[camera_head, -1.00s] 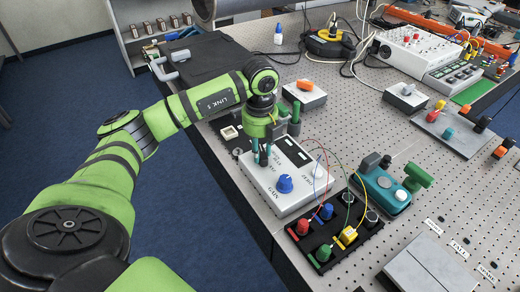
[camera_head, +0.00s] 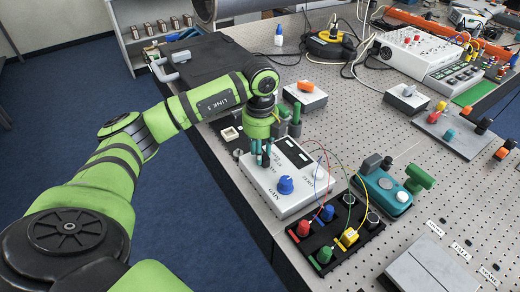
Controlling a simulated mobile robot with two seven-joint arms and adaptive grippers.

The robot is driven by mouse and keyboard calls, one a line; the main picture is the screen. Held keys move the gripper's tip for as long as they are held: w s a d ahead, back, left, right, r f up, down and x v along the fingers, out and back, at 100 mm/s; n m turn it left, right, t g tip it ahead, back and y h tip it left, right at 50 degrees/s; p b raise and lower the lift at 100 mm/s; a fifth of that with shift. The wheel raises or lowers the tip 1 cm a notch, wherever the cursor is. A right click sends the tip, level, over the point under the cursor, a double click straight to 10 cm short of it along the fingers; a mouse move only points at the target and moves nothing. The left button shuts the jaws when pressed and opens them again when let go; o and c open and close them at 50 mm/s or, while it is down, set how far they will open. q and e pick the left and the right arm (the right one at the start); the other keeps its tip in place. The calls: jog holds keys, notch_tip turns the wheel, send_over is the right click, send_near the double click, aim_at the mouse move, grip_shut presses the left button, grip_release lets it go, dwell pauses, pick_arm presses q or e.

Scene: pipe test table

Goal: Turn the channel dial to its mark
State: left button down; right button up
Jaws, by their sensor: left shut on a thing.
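A white control box (camera_head: 262,188) stands on the perforated bench, with a blue knob (camera_head: 285,185) marked GAIN on its near part and small dark displays on top. My left gripper (camera_head: 262,157) reaches down onto the far left part of this box. Its fingers are shut on a small dial, which they almost wholly hide. I take this for the channel dial; its pointer and its mark cannot be read. My right gripper is not in view.
A black block with red, green, blue and yellow plugs (camera_head: 334,235) and thin wires stands close in front of the box. A teal device (camera_head: 384,190) with a green handle stands to the right. A box with an orange switch (camera_head: 304,95) stands behind. The bench's left edge is near.

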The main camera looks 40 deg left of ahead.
pick_arm(q)
jog(key=c, duration=0.9)
grip_release()
notch_tip(320, 180, up, 12)
